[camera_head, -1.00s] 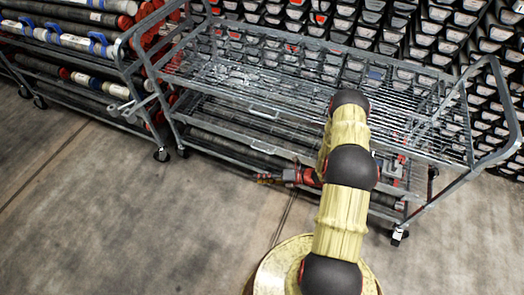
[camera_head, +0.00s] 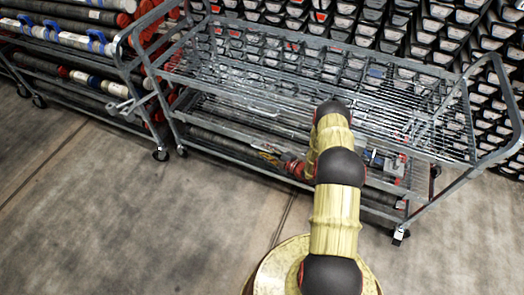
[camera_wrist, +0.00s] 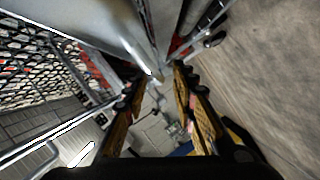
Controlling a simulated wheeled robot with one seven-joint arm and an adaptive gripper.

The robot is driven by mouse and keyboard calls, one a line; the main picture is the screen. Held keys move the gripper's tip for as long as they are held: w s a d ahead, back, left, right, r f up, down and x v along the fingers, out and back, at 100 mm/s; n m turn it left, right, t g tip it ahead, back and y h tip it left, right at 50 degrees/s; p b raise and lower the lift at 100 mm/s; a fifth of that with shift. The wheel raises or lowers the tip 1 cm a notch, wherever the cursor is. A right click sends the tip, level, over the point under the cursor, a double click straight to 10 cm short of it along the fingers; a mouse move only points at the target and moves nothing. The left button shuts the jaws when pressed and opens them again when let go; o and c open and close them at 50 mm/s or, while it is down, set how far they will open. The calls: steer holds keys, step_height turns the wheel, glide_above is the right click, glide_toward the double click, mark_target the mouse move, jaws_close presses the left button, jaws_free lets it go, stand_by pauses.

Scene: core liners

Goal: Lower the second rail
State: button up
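The grey metal cart (camera_head: 300,27) stands in the middle of the head view. Its upper front rail has a small handle (camera_head: 263,113). The second front rail (camera_head: 215,143) runs below it, and my gripper and arm hide part of it. My gripper (camera_head: 268,152) is at the cart's front, close to this rail; I cannot tell whether it touches. In the wrist view my gripper (camera_wrist: 156,78) has its two yellow-and-black fingers spread apart. A pale metal bar (camera_wrist: 125,32) runs down to the gap between the fingertips, and nothing is clearly gripped.
A second cart (camera_head: 75,48) loaded with dark and white tubes stands at the left, close beside the grey one. Stacked core boxes (camera_head: 440,30) fill the back. The concrete floor (camera_head: 110,220) in front is clear.

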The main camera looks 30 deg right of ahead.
steer(key=shift+x, duration=1.15)
steer(key=shift+c, duration=1.2)
steer(key=c, duration=0.4)
jaws_close()
